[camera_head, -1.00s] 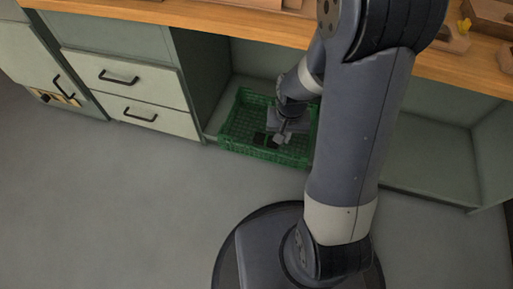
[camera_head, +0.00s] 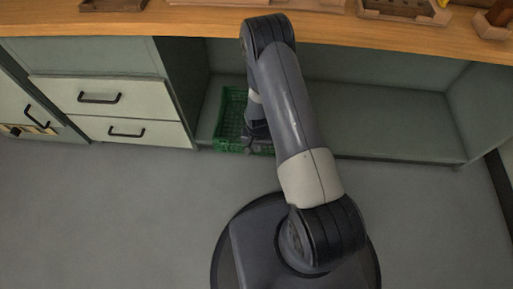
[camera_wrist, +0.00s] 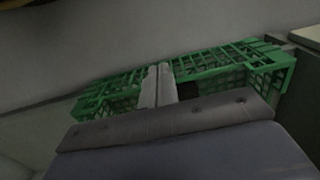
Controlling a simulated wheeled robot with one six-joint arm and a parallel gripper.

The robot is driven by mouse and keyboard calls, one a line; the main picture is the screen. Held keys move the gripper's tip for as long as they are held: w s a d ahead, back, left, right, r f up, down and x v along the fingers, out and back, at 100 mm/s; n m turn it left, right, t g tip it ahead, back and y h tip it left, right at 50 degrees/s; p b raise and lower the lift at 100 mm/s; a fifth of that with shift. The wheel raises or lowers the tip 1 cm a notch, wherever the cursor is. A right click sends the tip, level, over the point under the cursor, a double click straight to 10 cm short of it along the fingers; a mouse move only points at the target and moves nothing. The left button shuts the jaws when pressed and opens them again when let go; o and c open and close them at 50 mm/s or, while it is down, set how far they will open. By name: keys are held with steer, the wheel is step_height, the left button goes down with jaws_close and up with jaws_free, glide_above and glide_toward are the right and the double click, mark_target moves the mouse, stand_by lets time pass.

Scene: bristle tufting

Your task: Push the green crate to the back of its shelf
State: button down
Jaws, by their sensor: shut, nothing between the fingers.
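The green crate (camera_head: 231,118) is an open lattice box on the low shelf (camera_head: 390,130), at its left end. Its near side is about level with the shelf's front edge. My arm hides its right part in the head view. My gripper (camera_head: 251,147) is small and partly hidden at the crate's near side. In the wrist view the gripper's two fingers (camera_wrist: 158,85) are together and empty, overlapping the green crate (camera_wrist: 264,62). I cannot tell whether they touch it.
A drawer cabinet (camera_head: 110,106) stands left of the shelf, with a dark upright panel (camera_head: 183,80) between. The wooden worktop (camera_head: 200,20) runs above, with wooden trays (camera_head: 400,10) on it. The shelf right of my arm is clear.

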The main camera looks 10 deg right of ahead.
step_height(320, 180, down, 10)
steer(key=b, duration=0.3)
steer(key=shift+w+d+r+b, duration=0.1)
steer(key=shift+w+d+b, duration=0.1)
steer(key=shift+w, duration=0.45)
steer(key=shift+w+d+r+b, duration=0.15)
steer(key=shift+w+d, duration=0.1)
steer(key=shift+w, duration=0.35)
steer(key=shift+w+d+b, duration=0.2)
steer(key=shift+w, duration=0.45)
steer(key=shift+w, duration=0.1)
